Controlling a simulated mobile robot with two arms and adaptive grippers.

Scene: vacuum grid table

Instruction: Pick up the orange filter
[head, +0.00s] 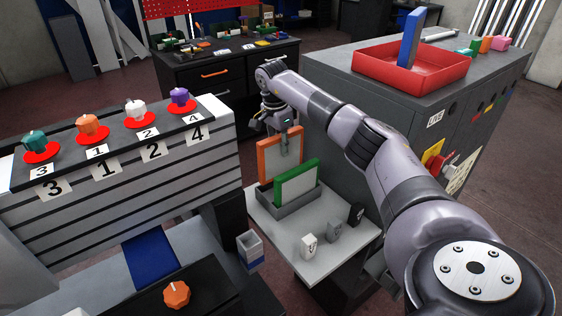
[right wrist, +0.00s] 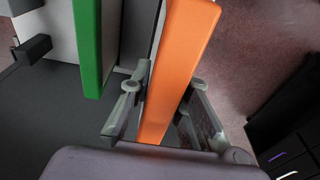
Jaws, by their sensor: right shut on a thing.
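The orange filter (head: 267,160) is an orange-framed panel with a light face, standing upright at the back of a grey holder on the white shelf. My right gripper (head: 290,150) reaches down over its top edge and is shut on it. In the right wrist view the orange filter (right wrist: 176,65) lies between the two fingers of the right gripper (right wrist: 160,105). My left gripper is not in view.
A green filter (head: 297,183) stands close in front, in the grey holder (head: 288,207). Small white, grey and black blocks sit on the white shelf (head: 290,246). A red tray (head: 412,68) holding a blue filter (head: 411,38) is on the grey cabinet at right.

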